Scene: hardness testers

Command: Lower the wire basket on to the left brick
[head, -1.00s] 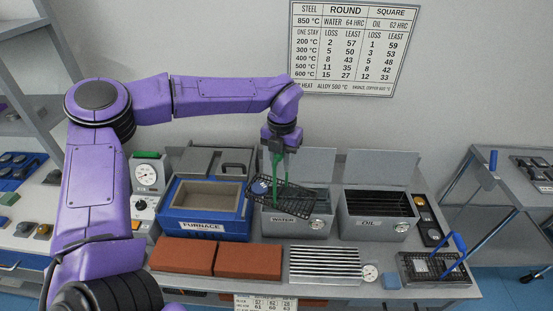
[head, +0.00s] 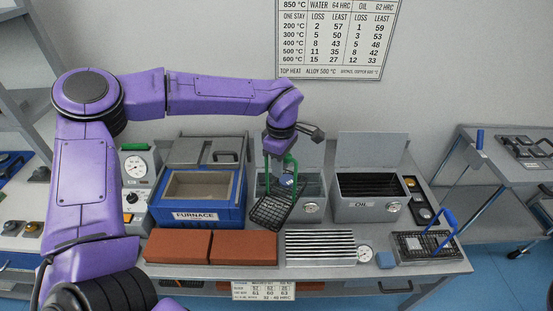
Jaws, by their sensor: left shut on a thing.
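My left gripper (head: 281,155) is shut on the green handle of the black wire basket (head: 271,213). The basket hangs in front of the water tank, tilted, with its near end low and hiding part of the tank's front. A round blue-topped piece (head: 286,181) shows at the basket's far end. The left brick (head: 178,246) is red-brown and lies flat at the front of the bench, left of and nearer than the basket. Its top is bare. My right gripper is out of view.
The right brick (head: 243,247) adjoins the left one. The blue furnace (head: 196,216) stands behind both. A ribbed grey rack (head: 320,248) is to their right. The oil tank (head: 367,210) and a second basket with a blue handle (head: 424,246) are farther right.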

